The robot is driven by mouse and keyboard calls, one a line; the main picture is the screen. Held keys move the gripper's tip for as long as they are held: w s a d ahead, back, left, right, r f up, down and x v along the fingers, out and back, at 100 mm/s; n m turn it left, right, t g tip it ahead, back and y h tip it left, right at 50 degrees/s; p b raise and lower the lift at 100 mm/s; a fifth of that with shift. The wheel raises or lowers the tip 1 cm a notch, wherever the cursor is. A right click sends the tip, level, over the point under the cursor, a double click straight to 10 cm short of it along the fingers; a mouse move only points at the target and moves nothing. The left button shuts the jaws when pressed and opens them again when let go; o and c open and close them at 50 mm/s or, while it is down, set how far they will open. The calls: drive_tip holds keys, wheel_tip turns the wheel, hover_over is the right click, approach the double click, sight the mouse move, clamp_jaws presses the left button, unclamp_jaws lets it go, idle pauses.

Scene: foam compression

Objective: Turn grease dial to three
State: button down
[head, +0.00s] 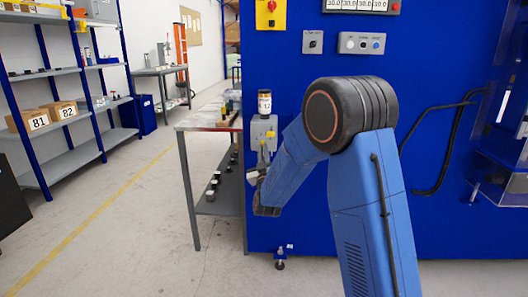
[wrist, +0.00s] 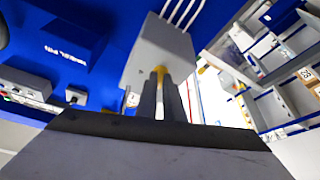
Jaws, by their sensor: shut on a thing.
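A grey box (head: 264,128) with a jar-like container on top is fixed to the blue machine's left edge in the head view. It is also the large grey block in the wrist view (wrist: 160,52). A small yellow part, which looks like the grease dial (wrist: 159,72), sits at the box's face. My gripper (wrist: 163,88) has its two dark fingers closed around this yellow part. In the head view my gripper (head: 261,168) is just below the box, small and partly unclear. The dial's numbers and pointer cannot be read.
The blue machine panel (head: 300,200) stands close behind my arm. A workbench (head: 205,122) with small items is left of the box. Shelves (head: 60,120) with boxes stand at the far left. The floor between is clear.

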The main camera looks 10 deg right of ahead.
drive_tip(key=shift+w+a+r+m+g+h, duration=0.1)
drive_tip(key=shift+m+g+h, duration=0.15)
drive_tip(key=shift+m+h, duration=1.2)
drive_tip(key=shift+w+a+r+m+g+h, duration=0.15)
drive_tip(key=shift+m+h, duration=0.25)
drive_tip(key=shift+m, duration=2)
drive_tip(key=shift+w+a+f+m+g+h, duration=0.1)
drive_tip(key=shift+m+g+h, duration=0.2)
drive_tip(key=shift+m+h, duration=1.15)
drive_tip(key=shift+m+y, duration=0.3)
drive_tip(key=shift+m, duration=0.5)
drive_tip(key=c, duration=1.9)
unclamp_jaws()
drive_tip(key=shift+d+g, duration=0.15)
drive_tip(key=shift+g, duration=0.15)
drive_tip(key=shift+s, duration=0.1)
